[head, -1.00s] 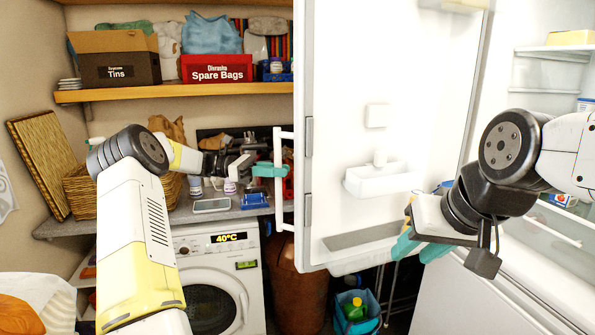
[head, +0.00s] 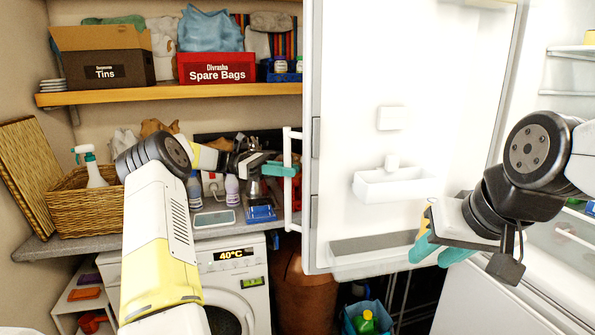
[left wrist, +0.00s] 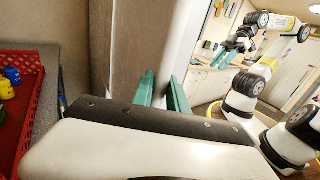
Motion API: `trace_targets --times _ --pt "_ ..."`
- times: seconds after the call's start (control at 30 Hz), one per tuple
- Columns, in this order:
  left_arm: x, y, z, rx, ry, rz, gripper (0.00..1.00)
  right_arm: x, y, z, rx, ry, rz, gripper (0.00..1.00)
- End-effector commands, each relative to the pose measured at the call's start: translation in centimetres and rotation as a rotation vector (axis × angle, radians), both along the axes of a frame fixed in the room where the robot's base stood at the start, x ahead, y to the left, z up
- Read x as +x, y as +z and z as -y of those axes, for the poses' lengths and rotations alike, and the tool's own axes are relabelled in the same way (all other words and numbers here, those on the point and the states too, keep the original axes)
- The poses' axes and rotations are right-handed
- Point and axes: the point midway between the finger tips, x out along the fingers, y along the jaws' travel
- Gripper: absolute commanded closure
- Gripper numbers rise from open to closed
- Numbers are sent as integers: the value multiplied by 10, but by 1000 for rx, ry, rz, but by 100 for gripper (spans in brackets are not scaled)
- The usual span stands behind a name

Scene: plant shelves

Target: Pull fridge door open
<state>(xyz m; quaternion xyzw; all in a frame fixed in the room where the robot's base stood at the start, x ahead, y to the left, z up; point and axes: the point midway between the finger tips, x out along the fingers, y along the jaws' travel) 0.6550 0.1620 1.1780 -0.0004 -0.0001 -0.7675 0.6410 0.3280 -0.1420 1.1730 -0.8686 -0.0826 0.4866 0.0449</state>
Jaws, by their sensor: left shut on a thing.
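The white fridge door (head: 430,60) stands open, its inner face towards me, with a white vertical handle (head: 287,205) on its left edge. My left gripper (head: 284,169) is shut on this handle at about its middle. In the left wrist view its teal fingers (left wrist: 164,92) sit on either side of a pale upright bar; the exact contact is partly hidden. My right gripper (head: 440,252) is in front of the lower right of the door's inner face, its teal fingers apart and empty. The fridge interior (head: 570,110) shows at the right, partly hidden by my right arm.
A washing machine (head: 236,283) stands under a grey counter at the left. A wicker basket (head: 90,208) and bottles are on the counter. A brown bin (head: 303,295) and a blue bag (head: 368,318) stand low beneath the door.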

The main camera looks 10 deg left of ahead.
Motion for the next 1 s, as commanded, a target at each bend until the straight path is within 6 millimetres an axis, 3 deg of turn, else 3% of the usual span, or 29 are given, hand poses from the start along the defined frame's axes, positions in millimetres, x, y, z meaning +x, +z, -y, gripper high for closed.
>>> trace_targets --times 0.1,0.13,0.23,0.63,1.0 --pt "0 0 0 1 0 0 100 0 0 0 0 0 0 64" --pt "0 0 0 1 0 0 77 0 0 0 0 0 0 64" --pt "0 0 0 1 0 0 59 0 0 0 0 0 0 64" --pt "2 -1 -6 0 1 0 59 0 0 0 0 0 0 64" --pt "13 -1 -62 0 1 1 59 0 0 0 0 0 0 64"
